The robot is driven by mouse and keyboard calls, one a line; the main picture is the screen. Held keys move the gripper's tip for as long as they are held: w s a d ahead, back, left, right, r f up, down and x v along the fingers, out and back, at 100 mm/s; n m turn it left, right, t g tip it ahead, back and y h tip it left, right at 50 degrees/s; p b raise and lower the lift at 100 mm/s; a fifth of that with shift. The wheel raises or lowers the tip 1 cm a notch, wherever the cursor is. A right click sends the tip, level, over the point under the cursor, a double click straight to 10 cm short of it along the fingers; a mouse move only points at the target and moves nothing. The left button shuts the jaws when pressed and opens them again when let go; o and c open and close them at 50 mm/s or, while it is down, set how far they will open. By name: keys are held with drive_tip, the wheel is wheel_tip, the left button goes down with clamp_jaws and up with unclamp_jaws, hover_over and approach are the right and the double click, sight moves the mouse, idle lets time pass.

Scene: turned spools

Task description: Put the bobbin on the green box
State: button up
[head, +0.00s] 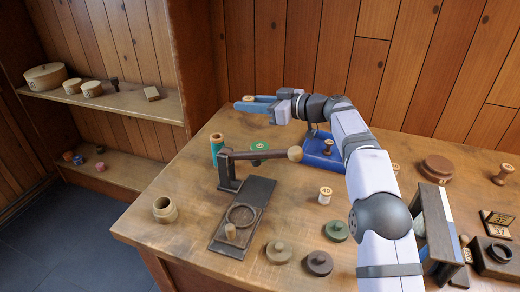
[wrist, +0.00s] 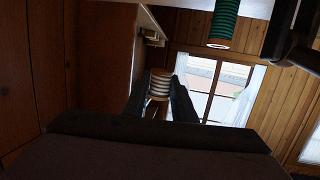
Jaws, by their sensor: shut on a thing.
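My gripper (head: 258,107) is raised above the table's far left part, its blue-grey fingers pointing left. It is shut on a bobbin (head: 247,99). In the wrist view the bobbin (wrist: 159,84) sits between the two dark fingers (wrist: 158,98), with pale ridged winding and wooden ends. The green box (head: 336,231) appears to be the low, round, dark green piece with a knob, near the table's front middle. My gripper is well above and behind it, to the left. Nothing rests on it that I can see.
A lever press (head: 240,155) with a ball-ended arm stands left of centre. A pale spool (head: 325,195) and brown knobbed rounds (head: 318,263) stand near the green box.

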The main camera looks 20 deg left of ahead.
sight(260, 146)
drive_tip(key=shift+n+g, duration=0.4)
drive_tip(key=shift+s+d+f, duration=0.1)
drive_tip(key=shift+d+f, duration=0.45)
drive_tip(key=shift+f, duration=1.3)
drive_tip(key=shift+w+d+f, duration=0.1)
drive_tip(key=shift+d+f, duration=0.45)
drive_tip(key=shift+f, duration=1.35)
drive_tip(key=shift+s+d+f, duration=0.1)
drive_tip(key=shift+d+f, duration=0.45)
drive_tip(key=shift+f, duration=1.3)
drive_tip(key=shift+f, duration=0.2)
drive_tip(key=o, duration=1)
drive_tip(key=shift+r, duration=0.1)
